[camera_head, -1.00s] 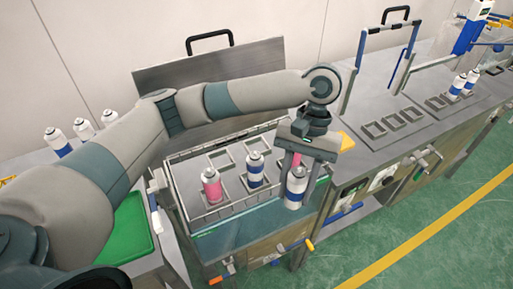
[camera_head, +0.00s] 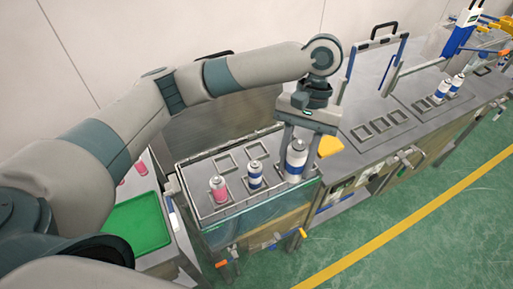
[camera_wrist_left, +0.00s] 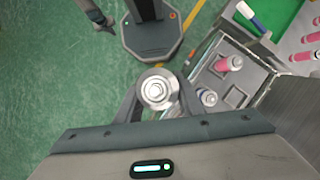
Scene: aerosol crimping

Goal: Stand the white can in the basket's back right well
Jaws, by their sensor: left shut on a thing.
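My left gripper (camera_head: 305,133) points down and is shut on the white can (camera_head: 295,162), which has a blue band and stays upright. The can's round metal top shows between the fingers in the left wrist view (camera_wrist_left: 157,90). It appears raised at the right end of the wire basket (camera_head: 206,222); its exact height is unclear. A pink can (camera_head: 218,189) stands in the basket's front left well, and a smaller blue-and-white can (camera_head: 255,176) in the front middle well. The back left and back middle wells are empty. The gripper and can hide the back right well. Possibly my right gripper (camera_wrist_left: 97,18) shows, small.
A green tray (camera_head: 138,222) lies left of the basket. A yellow block (camera_head: 329,147) sits just right of it. The bench at right has empty square wells (camera_head: 378,128) and two blue-and-white cans farther off. A raised metal lid (camera_head: 215,115) stands behind the basket.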

